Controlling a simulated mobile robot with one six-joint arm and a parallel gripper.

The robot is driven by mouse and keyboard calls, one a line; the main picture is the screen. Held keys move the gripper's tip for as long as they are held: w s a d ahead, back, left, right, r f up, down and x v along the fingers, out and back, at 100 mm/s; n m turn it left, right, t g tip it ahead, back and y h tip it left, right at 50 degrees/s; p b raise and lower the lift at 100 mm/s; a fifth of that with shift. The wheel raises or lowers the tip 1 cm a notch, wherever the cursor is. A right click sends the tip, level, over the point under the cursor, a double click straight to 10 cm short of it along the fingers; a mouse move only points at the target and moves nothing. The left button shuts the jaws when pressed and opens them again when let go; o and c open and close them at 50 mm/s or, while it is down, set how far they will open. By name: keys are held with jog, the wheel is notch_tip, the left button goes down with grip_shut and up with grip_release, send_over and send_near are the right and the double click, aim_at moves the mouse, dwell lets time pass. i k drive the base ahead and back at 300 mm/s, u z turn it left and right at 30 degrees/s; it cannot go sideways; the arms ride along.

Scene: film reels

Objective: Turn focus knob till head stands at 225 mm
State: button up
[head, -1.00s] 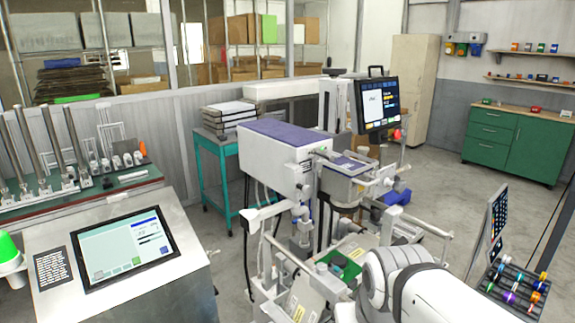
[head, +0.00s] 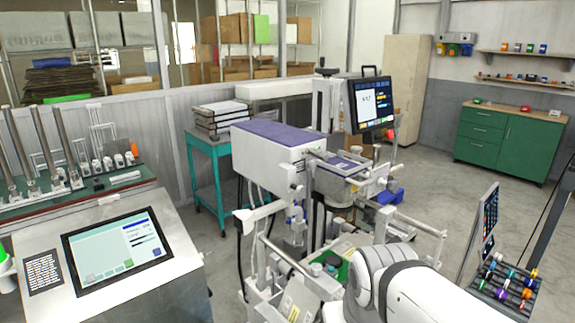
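A white machine with a purple-topped housing (head: 272,132) stands in the middle of the head view. Behind it rises a pale upright column (head: 327,103) with a small dark knob or handwheel (head: 326,70) on top; I cannot tell for sure that this is the focus knob. A monitor (head: 371,103) is mounted beside the column, its text too small to read. No millimetre reading is legible. My white arm (head: 392,283) reaches in from the bottom right, in front of the machine's lower frame. My gripper does not show.
A steel console with a touchscreen (head: 118,250) stands at the left front. A teal cart (head: 207,165) stands behind the machine. A rack of coloured reels (head: 508,284) is at the lower right. Open floor lies between the machine and the green cabinet (head: 502,145).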

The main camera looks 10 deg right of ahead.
aim_at(393, 186)
jog(key=u, duration=2.65)
jog(key=k, duration=2.45)
jog(key=z, duration=1.45)
jog(key=i, duration=1)
jog(key=z, duration=0.05)
